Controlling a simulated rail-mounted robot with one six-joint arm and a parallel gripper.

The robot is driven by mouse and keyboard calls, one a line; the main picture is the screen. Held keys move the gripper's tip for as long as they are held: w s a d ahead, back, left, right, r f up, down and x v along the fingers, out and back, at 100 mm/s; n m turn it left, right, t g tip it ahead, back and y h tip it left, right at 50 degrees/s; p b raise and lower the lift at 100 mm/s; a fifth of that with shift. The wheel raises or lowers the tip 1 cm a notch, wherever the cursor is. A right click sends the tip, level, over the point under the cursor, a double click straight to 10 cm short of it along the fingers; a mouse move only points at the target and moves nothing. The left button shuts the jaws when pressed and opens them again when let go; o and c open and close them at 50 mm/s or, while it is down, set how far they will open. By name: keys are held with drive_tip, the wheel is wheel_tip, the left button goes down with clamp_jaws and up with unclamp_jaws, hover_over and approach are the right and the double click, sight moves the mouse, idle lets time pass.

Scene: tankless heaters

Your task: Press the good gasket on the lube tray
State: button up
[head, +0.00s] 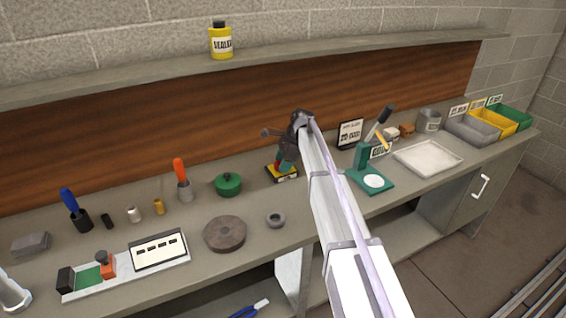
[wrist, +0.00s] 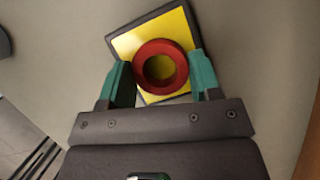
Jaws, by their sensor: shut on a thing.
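A red ring gasket (wrist: 161,45) is between the two teal fingers of my gripper (wrist: 162,76), which is shut on its outer sides. The gasket is over the lube tray (wrist: 129,42), a yellow square pad with a dark rim; yellow shows through the ring's hole. Whether the gasket touches the pad or hovers just above it, I cannot tell. In the head view my gripper (head: 286,161) points down at the lube tray (head: 292,177) on the bench, and the fingers hide most of the gasket.
A green stand (head: 371,182), a white tray (head: 428,157) and coloured bins (head: 497,123) are to the right. A shelf (head: 130,82) runs above the bench.

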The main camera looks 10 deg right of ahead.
drive_tip(key=shift+s, duration=0.1)
wheel_tip(320, 180, up, 7)
drive_tip(key=p, duration=0.7)
idle(0.5)
